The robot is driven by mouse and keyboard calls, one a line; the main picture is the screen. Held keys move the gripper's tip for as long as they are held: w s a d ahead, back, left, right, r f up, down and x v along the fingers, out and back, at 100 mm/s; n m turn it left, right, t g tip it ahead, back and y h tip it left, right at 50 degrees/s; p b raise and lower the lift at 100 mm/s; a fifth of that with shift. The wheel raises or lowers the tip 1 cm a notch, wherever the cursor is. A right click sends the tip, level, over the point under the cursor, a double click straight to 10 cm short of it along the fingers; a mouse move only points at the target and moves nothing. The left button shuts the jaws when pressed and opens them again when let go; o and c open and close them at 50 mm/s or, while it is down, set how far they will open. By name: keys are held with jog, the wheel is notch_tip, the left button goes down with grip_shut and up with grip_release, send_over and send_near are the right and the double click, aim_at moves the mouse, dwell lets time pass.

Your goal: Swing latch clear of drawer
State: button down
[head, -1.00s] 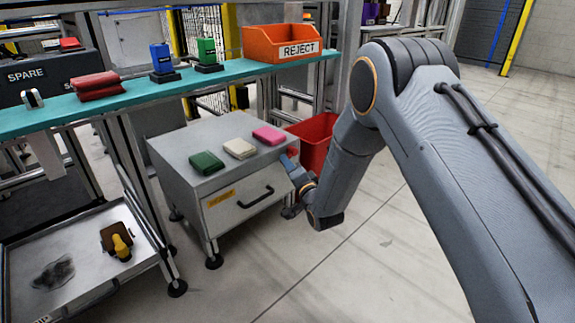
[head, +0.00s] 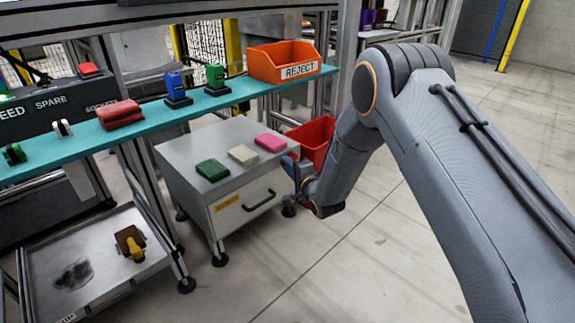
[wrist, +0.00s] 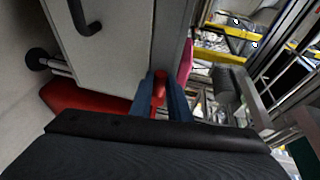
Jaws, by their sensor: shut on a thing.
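The grey cabinet (head: 175,163) has a drawer front (head: 235,208) with a black handle (head: 259,201) and an orange label; the drawer looks shut. The handle also shows in the wrist view (wrist: 87,18). My gripper (head: 289,166) is at the cabinet's front right upper corner. In the wrist view, the two blue fingers of my gripper (wrist: 160,92) are shut on a small red piece, apparently the latch (wrist: 159,82), beside the cabinet's edge. The rest of the latch is hidden, so I cannot tell whether it overlaps the drawer.
Green (head: 212,170), cream (head: 242,154) and pink (head: 270,143) blocks lie on the cabinet top. A red bin (head: 318,138) stands behind my gripper. A teal shelf (head: 225,97) with an orange reject bin (head: 270,62) runs behind. The floor in front is clear.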

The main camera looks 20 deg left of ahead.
jog(key=c, duration=1.7)
grip_release()
jog(key=shift+o, duration=0.2)
jog(key=p+v, duration=0.3)
jog(key=v, duration=0.5)
jog(key=shift+w, duration=0.1)
